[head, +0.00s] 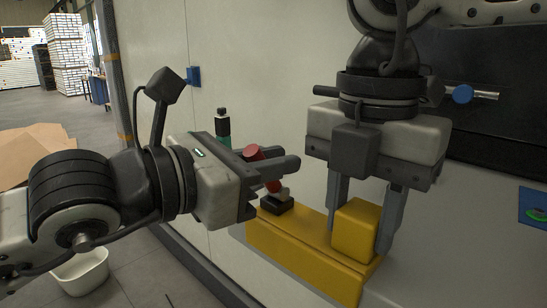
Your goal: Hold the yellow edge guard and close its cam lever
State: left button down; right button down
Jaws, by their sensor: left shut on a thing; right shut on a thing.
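The yellow edge guard (300,248) is a long yellow bar against the pale container wall, with a raised yellow block (355,231) at its right end. My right gripper (362,238) points down and is shut on this block, one finger on each side. The red cam lever (273,186) rises from a small black base (277,204) on the left part of the guard and leans up to the left. My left gripper (285,168) reaches in from the left and is shut on the lever. Its fingers hide the lever's middle; the red top (252,152) shows above them.
A black and green item (222,128) stands behind my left gripper. A blue box (193,76) and a rod with a blue knob (462,94) are higher up. A white bin (82,272) stands on the floor at lower left. Cardboard (35,152) lies farther back.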

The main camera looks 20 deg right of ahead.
jog(key=shift+r, duration=0.1)
dwell(0.3)
pick_arm(q)
jog(key=c, duration=1.3)
grip_release()
jog(key=shift+c, duration=0.2)
jog(key=f+v, duration=0.1)
jog(key=v, duration=1.1)
jog(key=shift+r, duration=0.4)
pick_arm(e)
jog(key=c, duration=0.8)
grip_release()
